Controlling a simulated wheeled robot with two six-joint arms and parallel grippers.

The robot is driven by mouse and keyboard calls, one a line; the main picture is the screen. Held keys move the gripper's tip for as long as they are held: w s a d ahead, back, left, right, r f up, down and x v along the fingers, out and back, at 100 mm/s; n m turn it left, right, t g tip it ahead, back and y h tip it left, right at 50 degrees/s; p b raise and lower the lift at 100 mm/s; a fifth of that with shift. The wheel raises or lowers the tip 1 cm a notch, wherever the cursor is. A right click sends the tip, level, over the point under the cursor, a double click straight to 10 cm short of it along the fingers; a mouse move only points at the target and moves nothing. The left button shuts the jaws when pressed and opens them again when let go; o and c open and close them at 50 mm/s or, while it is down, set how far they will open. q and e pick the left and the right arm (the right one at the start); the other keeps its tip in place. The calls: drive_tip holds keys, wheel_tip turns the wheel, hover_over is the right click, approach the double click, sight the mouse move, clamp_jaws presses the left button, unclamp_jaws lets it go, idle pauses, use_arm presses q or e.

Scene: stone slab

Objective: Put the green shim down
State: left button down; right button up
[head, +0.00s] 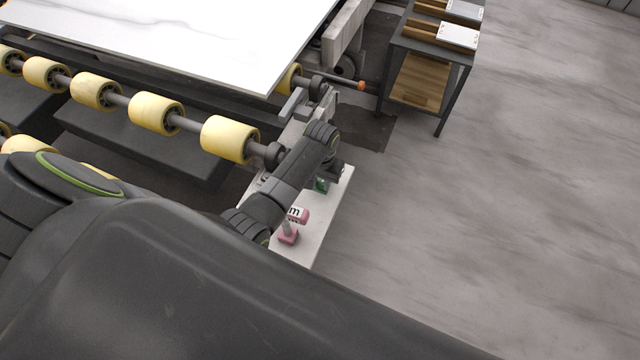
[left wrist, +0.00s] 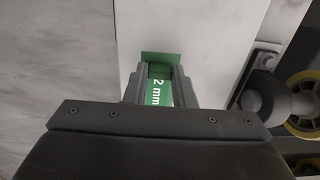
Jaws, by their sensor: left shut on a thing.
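The green shim (left wrist: 160,88) is marked "2 mm" and sits between the fingers of my left gripper (left wrist: 160,78) in the left wrist view. The gripper is shut on it. A pale grey plate (left wrist: 205,50) lies beneath the shim; I cannot tell whether the two touch. In the head view, a small green part of the shim (head: 321,185) shows beside my left gripper (head: 322,178), over the same plate (head: 330,215). My arm hides most of it. My right gripper is not in view.
Yellow rollers (head: 230,138) and a white stone slab (head: 190,40) lie to the left. A cart (head: 425,75) stands at the back. The floor at right is clear.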

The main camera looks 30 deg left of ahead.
sight(321, 184)
use_arm(q)
drive_tip(key=shift+f, duration=1.65)
drive_tip(key=shift+f, duration=0.15)
drive_tip(key=c, duration=1.2)
unclamp_jaws()
wheel_tip(321, 184, up, 12)
